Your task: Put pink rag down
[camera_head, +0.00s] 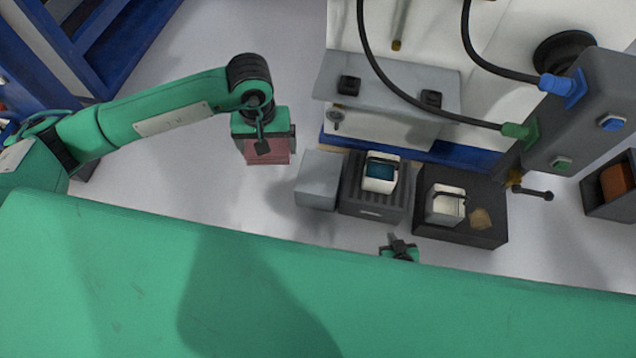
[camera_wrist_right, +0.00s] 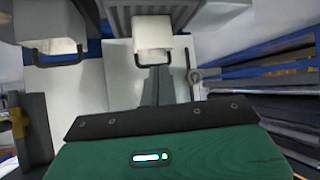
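The pink rag (camera_head: 268,152) is a reddish folded piece directly under my left gripper (camera_head: 264,140) in the head view, well above the pale floor. My left gripper appears shut on it, though its fingers are mostly hidden by the gripper body. My right gripper (camera_head: 392,240) shows near the bottom middle of the head view, just past a large green surface. In the right wrist view, its dark fingers (camera_wrist_right: 157,82) look close together with nothing visible between them. The rag is not in the right wrist view.
A white container with teal contents (camera_head: 381,172) stands on a ribbed grey crate (camera_head: 372,212). A grey box (camera_head: 318,180) is beside the crate. A grey machine with cables (camera_head: 590,110) stands right.

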